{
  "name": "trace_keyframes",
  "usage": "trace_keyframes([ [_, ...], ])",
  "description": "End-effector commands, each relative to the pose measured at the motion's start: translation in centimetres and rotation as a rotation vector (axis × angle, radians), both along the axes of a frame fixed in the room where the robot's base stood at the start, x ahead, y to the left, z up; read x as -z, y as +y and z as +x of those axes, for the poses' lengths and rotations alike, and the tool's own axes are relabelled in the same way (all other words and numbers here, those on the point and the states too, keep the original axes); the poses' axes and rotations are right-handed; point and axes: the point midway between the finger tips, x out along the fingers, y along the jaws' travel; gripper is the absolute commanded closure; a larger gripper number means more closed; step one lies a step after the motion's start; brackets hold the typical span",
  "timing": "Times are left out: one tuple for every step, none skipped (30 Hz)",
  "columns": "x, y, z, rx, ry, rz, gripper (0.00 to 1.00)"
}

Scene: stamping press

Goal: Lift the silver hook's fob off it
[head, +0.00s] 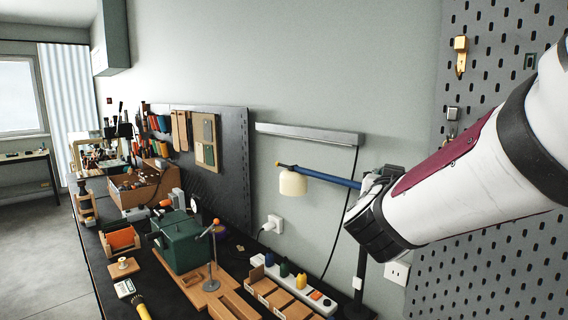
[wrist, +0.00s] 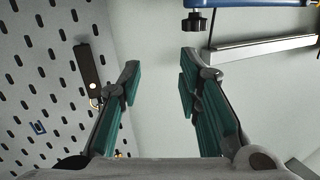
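The silver hook (head: 452,113) is on the perforated pegboard at the right of the head view. Its fob is partly hidden there behind my arm. In the wrist view a dark, elongated fob (wrist: 88,68) shows left of my fingers, with a small ring (wrist: 95,102) at its end; the hook itself is hard to make out there. My gripper (wrist: 160,80) is open and empty, its teal-padded fingers well apart. The fob lies outside the fingers, apart from them. In the head view my gripper is largely hidden behind my arm.
A brass hook (head: 461,55) hangs higher on the pegboard (head: 480,285). A blue lamp arm (head: 330,178) and a wall light bar (head: 310,134) are near my gripper. The bench below holds a green press (head: 180,240) and several small parts. The wall between my fingers is bare.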

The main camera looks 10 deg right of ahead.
Motion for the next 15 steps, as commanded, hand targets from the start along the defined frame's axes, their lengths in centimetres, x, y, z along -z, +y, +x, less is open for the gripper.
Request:
trace_keyframes([
  [-0.3, -1.3, -0.7, 0.073, -0.005, -0.020, 0.68],
  [-0.4, -2.1, -1.2, 0.118, -0.010, -0.035, 0.68],
  [-0.5, -3.0, -1.7, 0.173, -0.013, -0.053, 0.68],
  [-0.6, -3.6, -2.1, 0.209, -0.013, -0.066, 0.68],
  [-0.7, -4.1, -2.5, 0.242, -0.015, -0.078, 0.68],
  [-0.7, -4.7, -3.0, 0.280, -0.015, -0.090, 0.68],
  [-0.8, -5.0, -3.3, 0.302, -0.012, -0.099, 0.68],
  [-0.8, -5.3, -3.6, 0.322, -0.011, -0.105, 0.68],
  [-0.8, -5.5, -3.8, 0.341, -0.011, -0.112, 0.68],
  [-0.8, -5.7, -4.0, 0.352, -0.011, -0.117, 0.68],
  [-0.8, -5.8, -4.1, 0.359, -0.009, -0.120, 0.68],
  [-0.8, -6.0, -4.1, 0.365, -0.009, -0.122, 0.68],
  [-0.8, -6.0, -4.1, 0.368, -0.009, -0.123, 0.68],
  [-0.7, -6.1, -4.0, 0.369, -0.009, -0.123, 0.68],
  [-0.7, -6.3, -3.9, 0.368, -0.009, -0.123, 0.68],
])
